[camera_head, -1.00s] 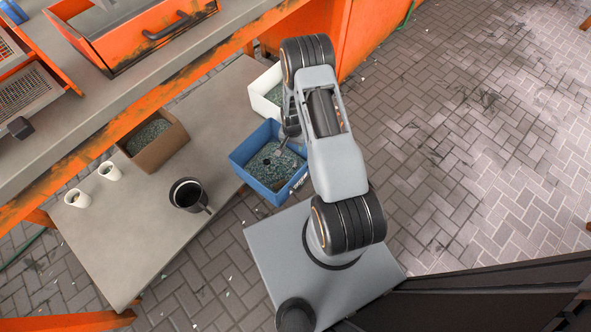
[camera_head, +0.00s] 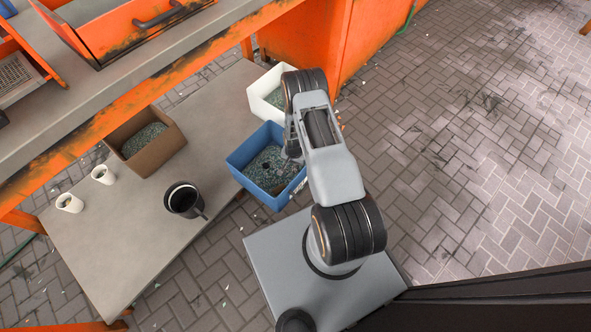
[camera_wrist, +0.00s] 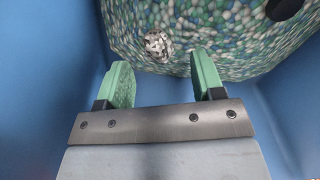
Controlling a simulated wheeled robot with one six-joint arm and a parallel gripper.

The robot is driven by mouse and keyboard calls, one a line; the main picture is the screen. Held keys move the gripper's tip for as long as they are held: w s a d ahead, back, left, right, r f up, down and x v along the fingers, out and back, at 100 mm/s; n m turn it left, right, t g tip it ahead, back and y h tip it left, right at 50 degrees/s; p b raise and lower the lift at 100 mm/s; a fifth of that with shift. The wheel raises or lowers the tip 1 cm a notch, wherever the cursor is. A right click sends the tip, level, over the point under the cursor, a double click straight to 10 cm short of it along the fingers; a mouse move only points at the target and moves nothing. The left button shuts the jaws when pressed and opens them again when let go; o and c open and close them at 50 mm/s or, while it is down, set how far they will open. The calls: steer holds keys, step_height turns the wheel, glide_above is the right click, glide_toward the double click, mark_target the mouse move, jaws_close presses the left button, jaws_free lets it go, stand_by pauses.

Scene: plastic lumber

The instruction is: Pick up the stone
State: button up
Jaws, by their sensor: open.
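A small speckled stone, whitish with brown marks (camera_wrist: 157,45), lies on the bed of green, blue and white pellets in the blue bin (camera_head: 240,174). In the wrist view it is just beyond the fingertips, roughly midway between them. My gripper (camera_wrist: 161,68) has two pale green fingers, spread apart with nothing between them. It is inside the bin, above the pellets. In the head view my arm reaches down to the bin's right side, and the fingers and stone are hard to make out.
The bin's blue walls (camera_wrist: 40,75) stand close on both sides of my gripper. A dark object (camera_wrist: 283,8) lies at upper right on the pellets. A white bin (camera_head: 258,100), a brown box (camera_head: 155,160), a black mug (camera_head: 184,199) and two white cups (camera_head: 103,175) are nearby.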

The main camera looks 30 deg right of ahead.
mark_target(294, 169)
step_height(294, 169, down, 4)
steer(key=shift+s+b, duration=0.1)
steer(key=shift+b, duration=0.6)
steer(key=shift+r, duration=0.1)
